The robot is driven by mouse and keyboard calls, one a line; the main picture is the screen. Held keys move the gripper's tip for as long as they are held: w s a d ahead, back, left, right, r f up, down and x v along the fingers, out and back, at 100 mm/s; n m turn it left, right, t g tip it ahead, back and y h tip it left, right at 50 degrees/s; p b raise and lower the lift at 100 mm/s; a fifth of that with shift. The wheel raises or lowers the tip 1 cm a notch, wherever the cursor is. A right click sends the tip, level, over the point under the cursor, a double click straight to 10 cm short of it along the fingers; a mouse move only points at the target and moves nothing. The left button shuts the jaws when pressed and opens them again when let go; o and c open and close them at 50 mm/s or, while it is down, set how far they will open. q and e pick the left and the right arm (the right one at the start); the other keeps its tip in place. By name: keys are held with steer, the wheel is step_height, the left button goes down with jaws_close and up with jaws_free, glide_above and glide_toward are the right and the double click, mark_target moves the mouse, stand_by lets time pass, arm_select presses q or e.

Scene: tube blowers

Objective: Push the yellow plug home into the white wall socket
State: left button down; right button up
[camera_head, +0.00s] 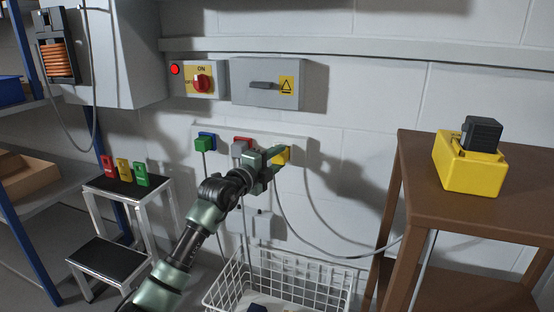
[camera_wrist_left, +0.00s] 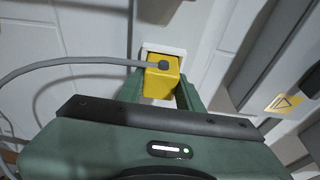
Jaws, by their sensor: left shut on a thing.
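The yellow plug (camera_head: 285,154) is at the right end of the socket row, partly hidden by my left gripper (camera_head: 274,157). In the left wrist view the plug (camera_wrist_left: 162,82) sits between the two green fingers (camera_wrist_left: 161,92), which are shut on it. Its grey cable (camera_wrist_left: 85,64) leaves to the left. A white socket plate (camera_wrist_left: 165,49) shows behind the plug, which is in front of it and lined up roughly with it. I cannot tell how deep the plug sits or whether a gap remains. My right gripper is in neither view.
A white wire basket (camera_head: 300,282) stands below. A brown table (camera_head: 415,170) with a yellow box (camera_head: 468,170) is at right. A step stool (camera_head: 112,258) is at left.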

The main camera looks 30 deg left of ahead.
arm_select(q)
steer(key=c, duration=0.9)
jaws_free()
steer(key=shift+o, duration=0.2)
